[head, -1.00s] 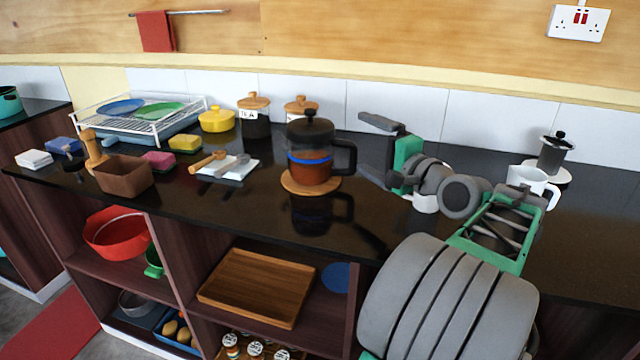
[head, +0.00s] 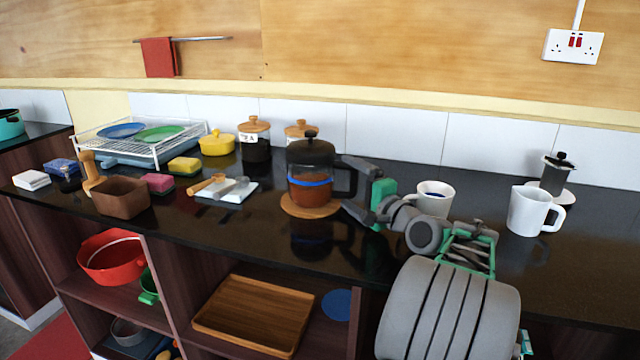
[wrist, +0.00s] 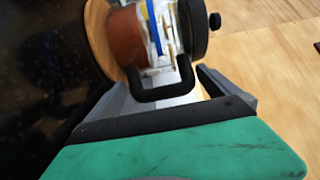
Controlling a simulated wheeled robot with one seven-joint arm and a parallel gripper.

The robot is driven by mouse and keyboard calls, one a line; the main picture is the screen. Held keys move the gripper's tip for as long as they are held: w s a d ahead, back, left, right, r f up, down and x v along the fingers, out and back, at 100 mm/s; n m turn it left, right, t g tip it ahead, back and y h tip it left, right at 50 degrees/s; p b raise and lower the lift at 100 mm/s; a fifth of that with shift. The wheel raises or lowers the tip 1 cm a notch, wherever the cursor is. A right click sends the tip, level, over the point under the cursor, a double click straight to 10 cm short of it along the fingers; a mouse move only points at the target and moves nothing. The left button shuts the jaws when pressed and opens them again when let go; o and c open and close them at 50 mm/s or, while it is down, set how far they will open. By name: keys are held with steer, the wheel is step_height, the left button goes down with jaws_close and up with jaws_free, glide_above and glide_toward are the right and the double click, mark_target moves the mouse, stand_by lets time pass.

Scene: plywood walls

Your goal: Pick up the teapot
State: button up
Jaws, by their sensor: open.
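The teapot (head: 311,180) is a glass pot with a dark lid, a blue band and brown contents. It stands upright on a round wooden mat (head: 310,208) on the black counter. Its dark handle points right, towards my gripper (head: 350,187). My gripper is open, with its fingers on either side of the handle area. In the wrist view the teapot (wrist: 130,38) appears sideways, and its black handle (wrist: 165,88) lies between my open fingers (wrist: 170,92). I cannot tell whether a finger touches it.
A white cup (head: 434,198) stands just behind my wrist, and a white mug (head: 530,211) and dark coffee press (head: 556,175) are further right. Wooden-lidded jars (head: 255,140) stand behind the teapot. A white board with utensils (head: 226,192) lies to its left.

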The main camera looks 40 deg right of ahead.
steer(key=c, duration=1.7)
steer(key=shift+r, duration=0.25)
steer(key=shift+c, duration=0.4)
